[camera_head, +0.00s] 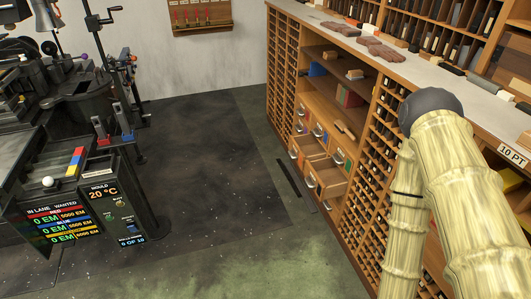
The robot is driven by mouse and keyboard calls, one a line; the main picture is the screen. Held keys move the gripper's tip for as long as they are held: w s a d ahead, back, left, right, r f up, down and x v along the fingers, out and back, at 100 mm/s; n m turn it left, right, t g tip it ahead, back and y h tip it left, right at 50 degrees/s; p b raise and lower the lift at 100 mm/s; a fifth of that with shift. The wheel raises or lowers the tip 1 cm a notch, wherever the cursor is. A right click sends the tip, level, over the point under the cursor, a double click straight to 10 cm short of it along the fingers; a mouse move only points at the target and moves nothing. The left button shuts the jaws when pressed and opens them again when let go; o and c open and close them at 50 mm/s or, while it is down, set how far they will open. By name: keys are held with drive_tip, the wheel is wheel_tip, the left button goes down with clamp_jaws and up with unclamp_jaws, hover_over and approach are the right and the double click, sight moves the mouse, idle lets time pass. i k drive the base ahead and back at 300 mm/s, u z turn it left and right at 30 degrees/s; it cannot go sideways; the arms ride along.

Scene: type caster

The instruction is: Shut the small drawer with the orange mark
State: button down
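A cluster of small wooden drawers (318,155) sits low in the wooden cabinet right of centre, with pale cup handles and small coloured marks. A blue mark and a green mark show on their fronts. At least one lower drawer (328,178) stands pulled out, its open top showing. The marks are too small to tell surely which drawer bears the orange one. My arm, pale yellow and ribbed with a dark joint, fills the right side and covers part of the cabinet. My gripper is not in view.
The dark floor (215,160) left of the drawers is clear. A dark flat strip (290,180) lies on it by the drawers. A casting machine (95,150) with screens stands at the left.

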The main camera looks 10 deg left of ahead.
sight(302, 148)
drive_tip(key=u, duration=0.6)
drive_tip(key=i, duration=0.55)
drive_tip(key=u, duration=1.2)
drive_tip(key=i, duration=1.15)
drive_tip(key=z, duration=0.45)
drive_tip(key=i, duration=0.95)
drive_tip(key=z, duration=1)
drive_tip(key=i, duration=0.2)
drive_tip(key=z, duration=0.25)
